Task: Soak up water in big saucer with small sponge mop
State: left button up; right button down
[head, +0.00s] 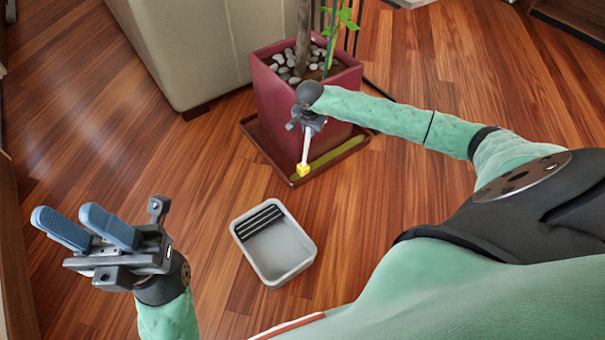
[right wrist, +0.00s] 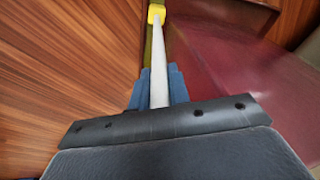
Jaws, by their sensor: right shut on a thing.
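The big saucer (head: 331,166) is a dark red square tray on the floor under the planter. A yellow-green strip of water (head: 342,152) shows along its near right side. The small sponge mop has a white handle (head: 307,145) and a yellow sponge head (head: 303,170). My right gripper (head: 309,124) is shut on the handle, sponge pointing down at the saucer's near corner. I cannot tell whether the sponge touches the water. The right wrist view shows the handle (right wrist: 159,60) between blue fingers and the sponge (right wrist: 156,14) beyond. My left gripper (head: 66,215) is open and empty.
A red planter (head: 275,98) with pebbles and a plant stands in the saucer. A grey bucket (head: 281,262) with a black slatted part stands on the wooden floor nearer me. A beige sofa (head: 190,45) is behind left. Floor between bucket and saucer is clear.

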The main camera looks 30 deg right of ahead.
jog(key=shift+f, duration=0.4)
dwell(1.2)
jog(key=shift+b, duration=0.35)
jog(key=shift+f, duration=0.1)
dwell(0.7)
dwell(0.8)
dwell(0.4)
jog(key=shift+w+d+p+v, duration=0.1)
jog(key=shift+w+p+v, duration=0.1)
jog(key=shift+p+v, duration=0.6)
jog(key=shift+w+d+p+v, duration=0.2)
jog(key=shift+p+v, duration=0.15)
jog(key=shift+v, duration=0.85)
jog(key=shift+w+d+p+v, duration=0.15)
jog(key=shift+p+v, duration=0.4)
jog(key=shift+v, duration=0.45)
jog(key=shift+w+d+p+v, duration=0.15)
jog(key=shift+p+v, duration=0.3)
jog(key=shift+v, duration=0.45)
jog(key=shift+w+d+p+v, duration=0.15)
jog(key=shift+p+v, duration=0.25)
jog(key=shift+v, duration=0.55)
jog(key=shift+p+v, duration=0.35)
jog(key=shift+v, duration=0.4)
jog(key=shift+w, duration=0.2)
